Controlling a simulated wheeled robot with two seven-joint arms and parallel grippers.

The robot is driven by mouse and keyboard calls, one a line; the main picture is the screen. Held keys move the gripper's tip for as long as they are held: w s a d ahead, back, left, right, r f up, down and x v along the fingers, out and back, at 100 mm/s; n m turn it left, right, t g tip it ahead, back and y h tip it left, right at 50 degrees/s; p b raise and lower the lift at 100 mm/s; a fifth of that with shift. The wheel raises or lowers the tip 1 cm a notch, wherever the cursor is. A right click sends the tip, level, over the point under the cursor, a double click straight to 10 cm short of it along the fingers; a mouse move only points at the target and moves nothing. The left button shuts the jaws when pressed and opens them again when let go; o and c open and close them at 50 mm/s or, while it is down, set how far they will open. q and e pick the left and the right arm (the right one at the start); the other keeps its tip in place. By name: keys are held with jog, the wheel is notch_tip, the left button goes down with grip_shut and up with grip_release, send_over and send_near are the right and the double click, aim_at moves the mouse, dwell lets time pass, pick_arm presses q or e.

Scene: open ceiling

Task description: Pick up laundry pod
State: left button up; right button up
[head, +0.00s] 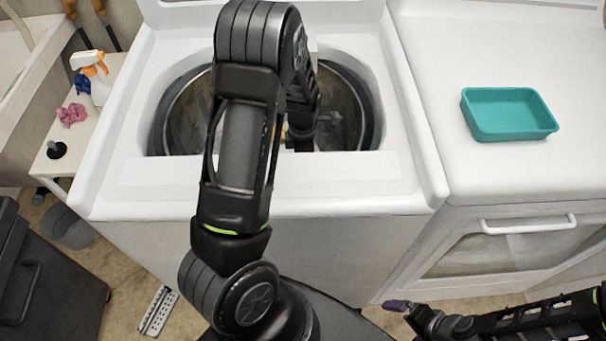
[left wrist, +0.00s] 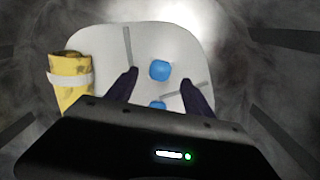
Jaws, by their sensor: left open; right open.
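My left arm reaches down into the open tub of the white washer (head: 410,165). In the left wrist view my left gripper (left wrist: 160,77) is open, its two dark fingers spread inside the dim tub. Between and just beyond the fingertips is a small rounded blue piece (left wrist: 159,70), which looks like a laundry pod. A second blue patch (left wrist: 157,105) shows nearer, partly hidden by the gripper body. Both lie over a white rounded surface (left wrist: 95,45) with grey strips. I cannot tell whether they are separate. My right gripper (head: 399,306) is open and empty in front of the dryer.
A yellow roll with a white band (left wrist: 70,82) lies left of the blue pieces. The tub walls surround the left gripper. A teal tray (head: 508,113) sits on the dryer (head: 440,60). A side table holds a spray bottle (head: 95,78) and a pink cloth (head: 71,115).

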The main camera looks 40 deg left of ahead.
pick_arm(q)
notch_tip(320, 180, down, 4)
jog(key=shift+f, duration=0.15)
dwell(0.6)
grip_shut()
dwell(0.5)
